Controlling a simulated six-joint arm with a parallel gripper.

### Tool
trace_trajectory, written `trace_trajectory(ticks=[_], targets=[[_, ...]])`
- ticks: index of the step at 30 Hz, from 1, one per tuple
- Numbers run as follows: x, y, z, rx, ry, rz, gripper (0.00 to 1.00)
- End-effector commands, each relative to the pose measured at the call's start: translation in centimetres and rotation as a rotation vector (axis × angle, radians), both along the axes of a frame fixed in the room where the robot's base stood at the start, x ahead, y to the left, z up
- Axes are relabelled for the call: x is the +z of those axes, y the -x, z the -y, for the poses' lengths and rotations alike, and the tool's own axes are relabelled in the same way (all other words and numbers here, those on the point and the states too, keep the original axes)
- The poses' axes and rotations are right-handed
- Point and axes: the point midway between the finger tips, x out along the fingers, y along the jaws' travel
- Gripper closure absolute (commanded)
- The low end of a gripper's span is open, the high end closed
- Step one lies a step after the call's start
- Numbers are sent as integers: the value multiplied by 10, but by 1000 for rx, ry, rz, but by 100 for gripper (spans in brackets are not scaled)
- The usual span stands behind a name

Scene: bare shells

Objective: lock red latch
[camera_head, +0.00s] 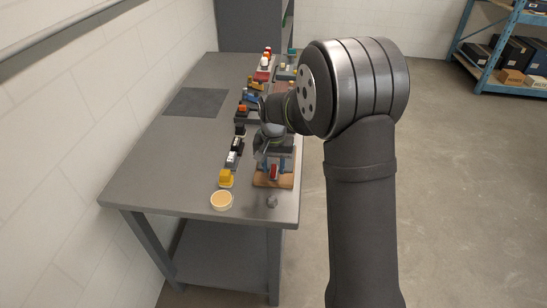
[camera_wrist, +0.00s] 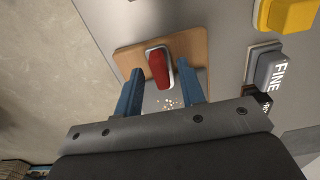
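The red latch (camera_wrist: 159,68) is a red, rounded lever on a light plate, mounted on a wooden board (camera_wrist: 197,42). In the head view the red latch (camera_head: 274,171) sits near the front right of the table, on the wooden board (camera_head: 263,181). My gripper (camera_wrist: 160,83) is open, with one blue finger on each side of the latch in the wrist view. A gap shows between the latch and each finger; I cannot tell how far the fingertips are above the board. In the head view my gripper (camera_head: 274,164) is over the board, partly hidden by my wrist.
Left of the board stand a yellow block (camera_head: 226,178) and a round tan-topped dish (camera_head: 221,201). A grey block marked FINE (camera_wrist: 268,68) is beside the board. A small grey nut-like piece (camera_head: 272,202) lies near the front edge. The table's left side is clear around a dark mat (camera_head: 196,103).

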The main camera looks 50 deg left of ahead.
Motion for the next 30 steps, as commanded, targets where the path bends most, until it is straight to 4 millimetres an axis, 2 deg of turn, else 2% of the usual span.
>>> trace_trajectory(ticks=[5,15,21,25,30], targets=[[21,0,-1,0,-4,1,64],[103,0,-1,0,-5,2,64],[145,0,0,0,-4,2,64],[163,0,-1,0,-3,1,64],[173,0,0,0,-2,1,64]])
